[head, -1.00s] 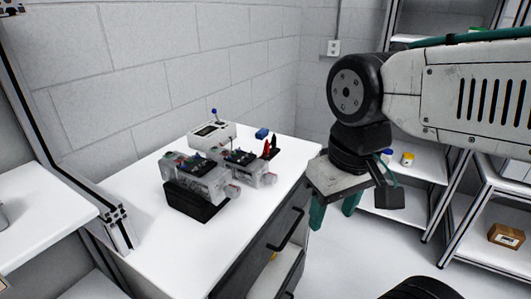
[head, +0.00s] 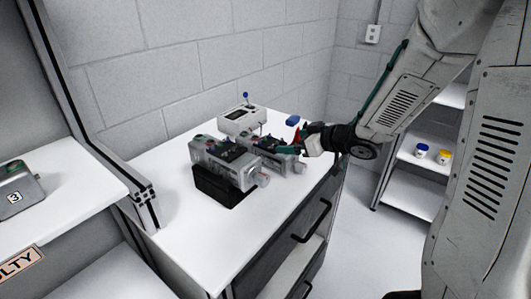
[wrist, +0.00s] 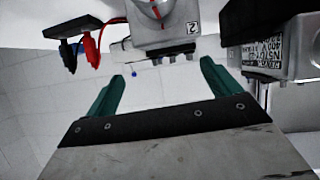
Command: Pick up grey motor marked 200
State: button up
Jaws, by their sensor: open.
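Two grey motors lie side by side on the white bench: a nearer one (head: 232,168) and a farther one (head: 270,154). I cannot read 200 on either. My gripper (head: 292,150) is low at the right side of the farther motor, its green fingers partly hidden. In the wrist view my gripper (wrist: 162,69) is open, with nothing between its fingers. A grey motor with a small "2" tag (wrist: 165,28) is beyond the fingertips, and another motor with a printed label (wrist: 272,45) is at the right; its small text is hard to read.
The nearer motor rests on a black block (head: 212,190). A white device with a blue-topped stick (head: 240,120) and a blue item (head: 292,121) stand behind. Red and black clips (wrist: 88,50) are near my gripper. A grey unit marked 3 (head: 18,190) is on the left bench.

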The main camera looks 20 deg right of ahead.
aim_at(278, 142)
jog(key=shift+a+f+y, duration=0.4)
jog(key=shift+a+y, duration=0.2)
jog(key=shift+a, duration=0.1)
jog(key=x, duration=0.7)
jog(key=shift+w+a+r, duration=0.1)
jog(key=shift+w+a, duration=0.05)
jog(key=shift+a, duration=0.1)
grip_shut()
jog(key=shift+r, duration=0.1)
